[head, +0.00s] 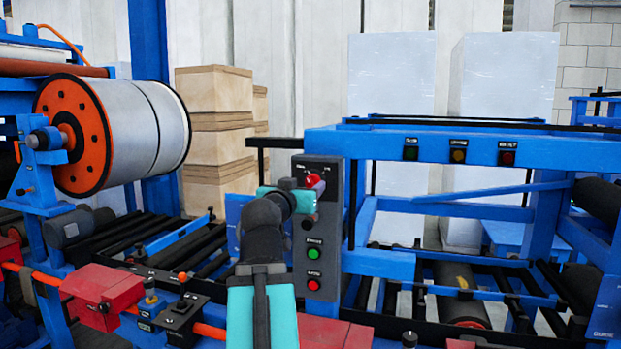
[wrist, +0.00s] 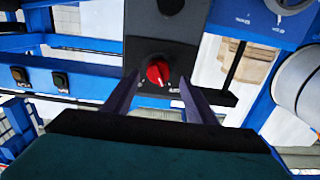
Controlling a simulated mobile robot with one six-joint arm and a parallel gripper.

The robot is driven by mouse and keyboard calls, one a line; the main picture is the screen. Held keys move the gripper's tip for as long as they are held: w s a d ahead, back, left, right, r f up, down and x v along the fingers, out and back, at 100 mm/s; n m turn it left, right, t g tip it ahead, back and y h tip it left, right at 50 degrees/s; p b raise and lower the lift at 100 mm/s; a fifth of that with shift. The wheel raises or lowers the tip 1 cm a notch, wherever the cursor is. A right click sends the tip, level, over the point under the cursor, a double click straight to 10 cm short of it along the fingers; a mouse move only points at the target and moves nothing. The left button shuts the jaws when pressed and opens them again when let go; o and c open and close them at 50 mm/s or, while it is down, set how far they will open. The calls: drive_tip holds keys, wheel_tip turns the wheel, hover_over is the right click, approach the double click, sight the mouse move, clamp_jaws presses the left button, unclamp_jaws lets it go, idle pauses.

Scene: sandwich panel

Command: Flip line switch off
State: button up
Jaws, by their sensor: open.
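A grey control panel (head: 328,236) stands upright on the blue machine frame. Near its top is a red rotary switch (head: 315,182), partly hidden by my arm. In the wrist view the red switch (wrist: 158,73) is a round knob with a raised grip, tilted from upright, with small unreadable labels beside it. My gripper (wrist: 159,84) is open, one dark finger on each side of the knob. I cannot tell whether either finger touches it. In the head view my gripper (head: 306,192) is at the panel's upper part, mostly hidden by the wrist.
Below the switch on the panel are a black knob (head: 308,222), a green button (head: 314,254) and a red button (head: 314,284). A large spool (head: 140,135) is at left. A blue beam (head: 465,145) with small buttons runs right of the panel.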

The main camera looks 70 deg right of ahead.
sight(310, 185)
drive_tip(key=shift+s+d, duration=0.1)
drive_tip(key=shift+d, duration=0.3)
drive_tip(key=shift+d+f, duration=0.2)
drive_tip(key=shift+d, duration=0.9)
drive_tip(key=c, duration=1.1)
drive_tip(key=shift+o, duration=0.2)
